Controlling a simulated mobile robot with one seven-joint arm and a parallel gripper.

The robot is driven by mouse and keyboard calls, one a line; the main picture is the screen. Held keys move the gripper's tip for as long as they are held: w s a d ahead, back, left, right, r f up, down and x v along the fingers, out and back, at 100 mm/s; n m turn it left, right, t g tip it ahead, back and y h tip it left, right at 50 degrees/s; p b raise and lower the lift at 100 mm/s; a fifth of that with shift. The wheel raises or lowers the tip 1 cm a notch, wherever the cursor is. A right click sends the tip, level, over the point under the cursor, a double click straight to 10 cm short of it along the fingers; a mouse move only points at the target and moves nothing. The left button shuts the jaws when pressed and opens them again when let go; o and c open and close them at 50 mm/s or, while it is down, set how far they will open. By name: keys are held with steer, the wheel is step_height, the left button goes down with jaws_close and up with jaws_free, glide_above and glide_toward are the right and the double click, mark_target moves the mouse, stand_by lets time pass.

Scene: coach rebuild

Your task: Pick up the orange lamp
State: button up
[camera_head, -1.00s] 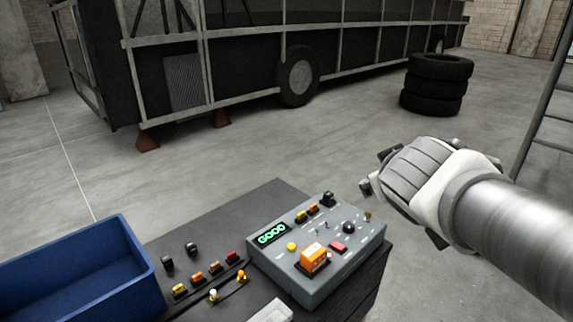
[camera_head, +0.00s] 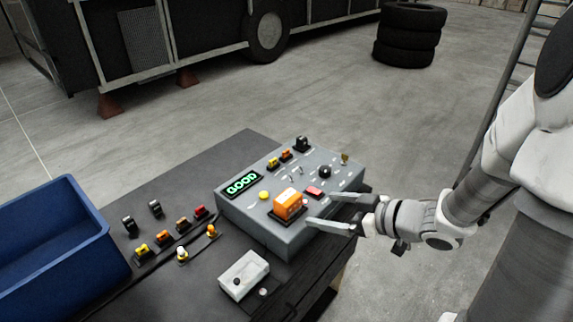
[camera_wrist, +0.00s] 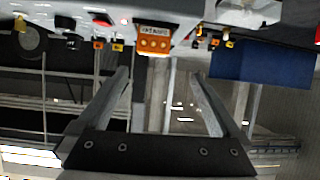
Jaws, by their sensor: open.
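The orange lamp (camera_head: 288,206) is a boxy block on a dark base, on top of the grey control box (camera_head: 262,230) near its front right edge. In the wrist view the lamp (camera_wrist: 153,41) shows at the top centre with small lettering and round spots. My gripper (camera_head: 322,209) is at the right side of the control box, with its two fingers pointing left toward the lamp. The fingers are spread and empty, and they look apart from the lamp. In the wrist view my gripper (camera_wrist: 160,78) has the lamp roughly between the lines of its fingers.
The box also carries a green display (camera_head: 242,184), a red button (camera_head: 314,192), a black knob (camera_head: 324,171) and small switches. Several small lamps and a white switch box (camera_head: 244,275) sit on the dark table (camera_head: 165,205). A blue bin (camera_head: 85,245) stands at left.

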mark_target(294, 203)
steer(key=shift+m+t, duration=0.3)
steer(key=b+x, duration=0.1)
steer(key=x, duration=0.6)
steer(key=f+b+x, duration=0.1)
steer(key=x, duration=0.2)
steer(key=shift+w+d+f+b, duration=0.1)
steer(key=shift+w+b, duration=0.25)
steer(key=shift+b+x, duration=0.6)
steer(key=shift+x, duration=2.5)
steer(key=shift+w+d, duration=0.1)
